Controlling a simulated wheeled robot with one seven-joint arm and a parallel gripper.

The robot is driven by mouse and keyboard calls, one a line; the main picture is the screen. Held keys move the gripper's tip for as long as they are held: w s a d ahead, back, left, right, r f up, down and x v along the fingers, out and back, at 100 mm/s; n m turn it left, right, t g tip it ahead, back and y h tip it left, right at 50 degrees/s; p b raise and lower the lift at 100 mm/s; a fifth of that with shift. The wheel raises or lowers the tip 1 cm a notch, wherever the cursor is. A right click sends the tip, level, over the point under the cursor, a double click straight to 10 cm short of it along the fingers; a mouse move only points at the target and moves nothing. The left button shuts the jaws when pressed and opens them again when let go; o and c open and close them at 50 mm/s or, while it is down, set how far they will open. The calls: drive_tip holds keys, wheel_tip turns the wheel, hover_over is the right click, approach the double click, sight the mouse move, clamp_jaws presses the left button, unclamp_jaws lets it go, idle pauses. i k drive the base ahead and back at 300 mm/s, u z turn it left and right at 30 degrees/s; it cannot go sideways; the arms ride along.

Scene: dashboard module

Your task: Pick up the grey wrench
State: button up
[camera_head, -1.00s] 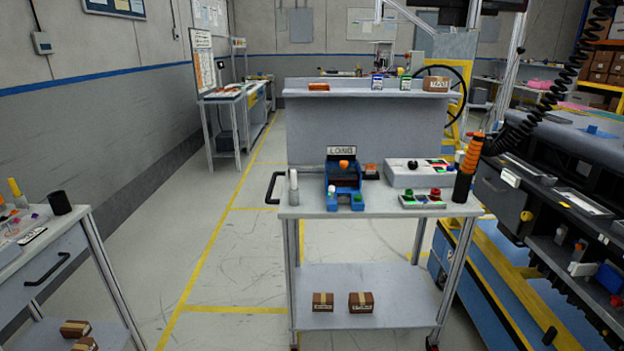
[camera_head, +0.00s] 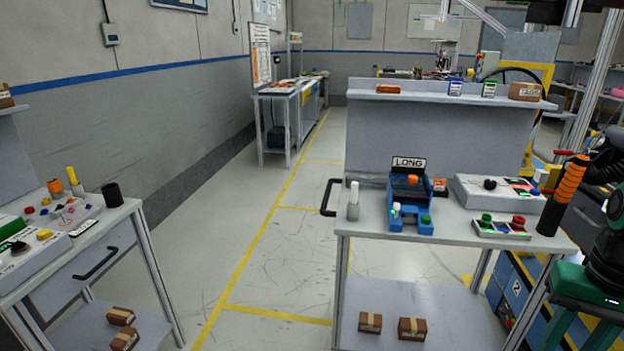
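I cannot make out a grey wrench in the head view. A work cart (camera_head: 385,262) stands right of centre. On its top are a blue fixture (camera_head: 410,206) with a "LONG" label, a white cylinder (camera_head: 353,203), a white control box (camera_head: 497,190), a small button panel (camera_head: 500,228) and an upright orange and black tool (camera_head: 565,190). Part of my arm, green and black, shows at the right edge. My gripper is not in view.
A second bench (camera_head: 87,272) with small coloured parts and a black cup (camera_head: 112,194) stands at the left. Open floor (camera_head: 245,255) with yellow lines lies between it and the cart. Brown boxes (camera_head: 370,322) sit on the cart's lower shelf. A further bench (camera_head: 275,92) stands at the back.

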sight(350, 178)
drive_tip(key=u, duration=0.3)
drive_tip(key=i, duration=1.55)
drive_tip(key=z, duration=0.15)
